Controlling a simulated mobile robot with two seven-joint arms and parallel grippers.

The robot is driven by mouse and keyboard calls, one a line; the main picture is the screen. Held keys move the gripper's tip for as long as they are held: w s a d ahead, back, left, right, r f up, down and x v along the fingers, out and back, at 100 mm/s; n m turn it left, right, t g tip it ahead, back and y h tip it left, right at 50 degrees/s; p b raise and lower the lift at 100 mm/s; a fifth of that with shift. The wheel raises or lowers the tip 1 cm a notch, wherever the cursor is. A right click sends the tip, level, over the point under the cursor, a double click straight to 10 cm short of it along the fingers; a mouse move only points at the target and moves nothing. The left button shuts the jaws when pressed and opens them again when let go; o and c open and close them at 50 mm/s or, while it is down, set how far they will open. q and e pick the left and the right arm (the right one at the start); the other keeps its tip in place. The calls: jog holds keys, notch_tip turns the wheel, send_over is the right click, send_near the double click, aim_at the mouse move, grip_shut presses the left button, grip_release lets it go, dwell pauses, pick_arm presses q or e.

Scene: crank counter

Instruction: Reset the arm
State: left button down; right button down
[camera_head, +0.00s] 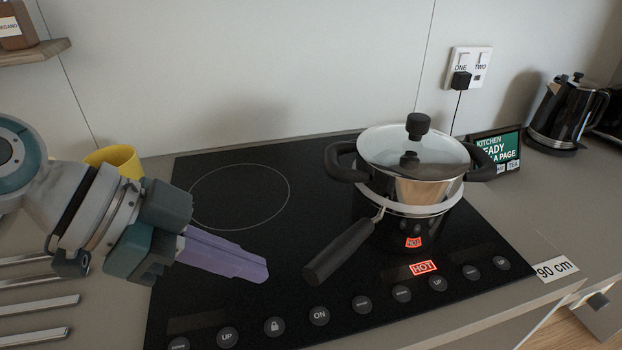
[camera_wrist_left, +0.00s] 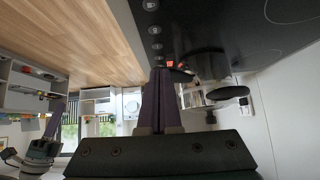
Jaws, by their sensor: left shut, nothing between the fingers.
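My left gripper (camera_head: 266,270) comes in from the left in the head view, above the left part of the black cooktop (camera_head: 240,305). Its purple fingers are together with nothing between them, and they also show in the left wrist view (camera_wrist_left: 160,75). The fingers point right, toward the black handle (camera_head: 342,250) of the pan on the cooktop, and are apart from it. A lidded steel pot (camera_head: 425,190) with black side handles stands on the right part of the cooktop.
A yellow cup (camera_head: 118,158) is behind my left arm. Several metal bars (camera_head: 40,305) lie on the counter at the left. A dark kettle (camera_head: 565,112) and a small display (camera_head: 503,148) stand at the right. Red HOT signs (camera_head: 423,267) glow on the cooktop. The left ring (camera_head: 240,168) is bare.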

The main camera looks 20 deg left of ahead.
dwell(0.5)
pick_arm(q)
jog(key=s+a+n+g+y, duration=0.25)
jog(key=s+n+y, duration=0.55)
jog(key=s, duration=0.7)
notch_tip(320, 180, up, 38)
jog(key=n+h+p, duration=0.1)
jog(key=p, duration=3.7)
jog(key=shift+w+t, duration=0.35)
jog(key=shift+t, duration=0.1)
jog(key=shift+f, duration=0.1)
